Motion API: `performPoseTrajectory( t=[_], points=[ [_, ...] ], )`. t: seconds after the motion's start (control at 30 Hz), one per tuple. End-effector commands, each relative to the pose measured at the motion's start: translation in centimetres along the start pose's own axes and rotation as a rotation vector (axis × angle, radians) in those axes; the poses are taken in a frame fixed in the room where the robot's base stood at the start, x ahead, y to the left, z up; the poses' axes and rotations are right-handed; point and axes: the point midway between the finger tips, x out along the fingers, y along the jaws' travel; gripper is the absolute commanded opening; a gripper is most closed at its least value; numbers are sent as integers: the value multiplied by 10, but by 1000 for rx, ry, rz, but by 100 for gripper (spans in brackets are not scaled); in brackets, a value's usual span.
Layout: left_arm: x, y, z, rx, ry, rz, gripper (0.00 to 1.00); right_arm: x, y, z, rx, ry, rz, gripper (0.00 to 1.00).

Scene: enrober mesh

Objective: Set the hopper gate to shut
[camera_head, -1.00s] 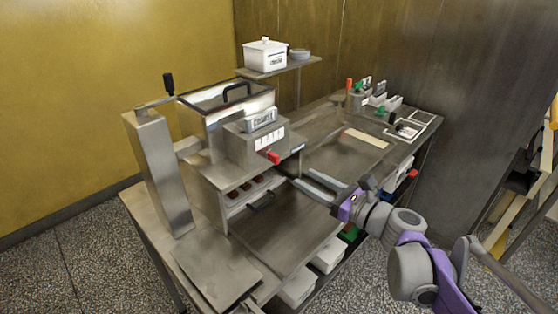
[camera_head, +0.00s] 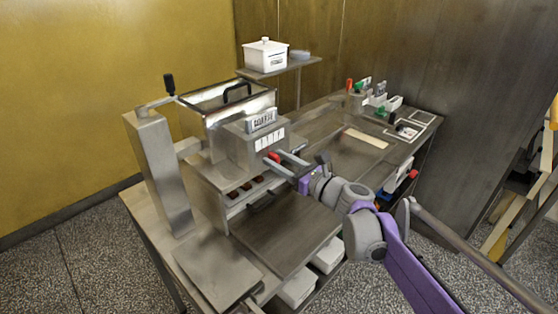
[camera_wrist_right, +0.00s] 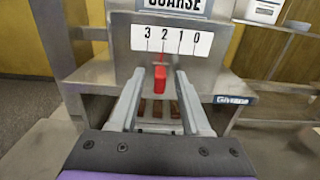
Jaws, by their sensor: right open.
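The hopper (camera_head: 226,108) is a steel box on the machine at the left of the bench. A red lever knob (camera_wrist_right: 160,78) sticks out below a white scale plate (camera_wrist_right: 172,40) marked 3 2 1 0. A thin red pointer rises from the knob towards the 2. The knob also shows at the machine's front in the head view (camera_head: 274,156). My right gripper (camera_wrist_right: 158,98) is open, one finger on each side of the knob, with gaps visible. I cannot tell how deep the knob sits between the fingers. My left gripper is not in view.
A plate reading COARSE (camera_wrist_right: 172,5) sits above the scale. A blue-edged label (camera_wrist_right: 230,100) is at the right. Brown pieces lie in the slot below the knob. A white lidded tub (camera_head: 265,54) stands on a raised shelf. The bench top (camera_head: 285,232) in front is clear.

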Motion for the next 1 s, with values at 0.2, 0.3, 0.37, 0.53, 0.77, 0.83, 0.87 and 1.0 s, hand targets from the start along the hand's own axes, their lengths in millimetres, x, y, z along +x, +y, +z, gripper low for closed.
performPoseTrajectory(
  t=[0.2,0.3,0.37,0.53,0.77,0.83,0.87,1.0],
  points=[
    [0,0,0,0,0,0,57,0,0,0,0,0,0,30],
    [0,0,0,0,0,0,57,0,0,0,0,0,0,12],
    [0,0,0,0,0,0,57,0,0,0,0,0,0,1],
    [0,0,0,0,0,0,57,0,0,0,0,0,0,0],
    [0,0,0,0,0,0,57,0,0,0,0,0,0,0],
    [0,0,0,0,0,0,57,0,0,0,0,0,0,0],
    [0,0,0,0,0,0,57,0,0,0,0,0,0,0],
    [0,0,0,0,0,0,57,0,0,0,0,0,0,0]
  ],
)
